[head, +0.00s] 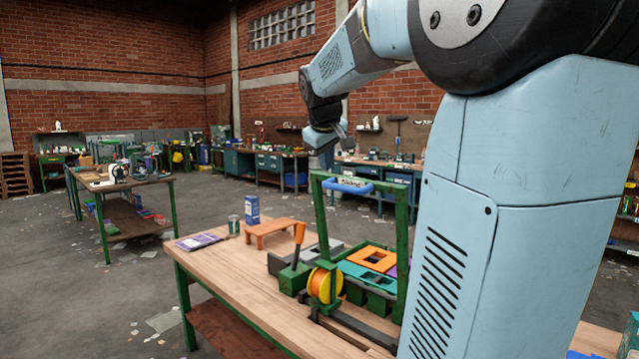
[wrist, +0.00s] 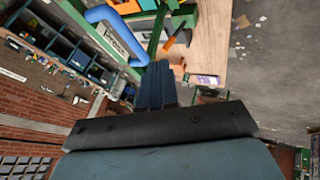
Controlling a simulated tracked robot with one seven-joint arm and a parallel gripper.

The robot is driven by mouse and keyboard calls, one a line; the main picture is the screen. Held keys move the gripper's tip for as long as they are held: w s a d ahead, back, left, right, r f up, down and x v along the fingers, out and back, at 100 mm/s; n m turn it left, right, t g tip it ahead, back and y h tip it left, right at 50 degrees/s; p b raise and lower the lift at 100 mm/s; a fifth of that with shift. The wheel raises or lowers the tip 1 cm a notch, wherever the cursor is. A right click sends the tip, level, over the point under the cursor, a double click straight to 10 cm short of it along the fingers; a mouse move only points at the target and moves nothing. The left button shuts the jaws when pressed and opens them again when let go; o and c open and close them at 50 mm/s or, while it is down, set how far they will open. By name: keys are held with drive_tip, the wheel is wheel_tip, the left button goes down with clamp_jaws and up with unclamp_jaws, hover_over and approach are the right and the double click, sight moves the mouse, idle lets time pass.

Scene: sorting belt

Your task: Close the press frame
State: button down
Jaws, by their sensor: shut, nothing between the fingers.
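The green press frame (head: 405,235) stands raised, roughly upright, over the press bed on the wooden workbench in the head view. Its blue handle (head: 348,185) spans the top bar. In the wrist view the blue handle (wrist: 113,38) lies at the upper left, close to the fingers but apart from them in the picture. My gripper (head: 338,133) is up behind and above the frame's top bar in the head view, shut and empty. In the wrist view its fingers (wrist: 158,72) are together. Contact with the frame cannot be told.
On the workbench (head: 245,262) are an orange stand (head: 272,230), a blue box (head: 252,210), a can (head: 233,224), a purple packet (head: 200,241), an orange lever (head: 298,240) and an orange-yellow spool (head: 325,285). My arm covers the right side. The near left bench top is bare.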

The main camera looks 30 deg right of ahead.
drive_tip(key=w+d+f, duration=0.6)
drive_tip(key=d+f, duration=0.1)
drive_tip(key=f, duration=0.1)
drive_tip(key=shift+w, duration=0.3)
drive_tip(key=shift+d, duration=0.15)
idle(0.3)
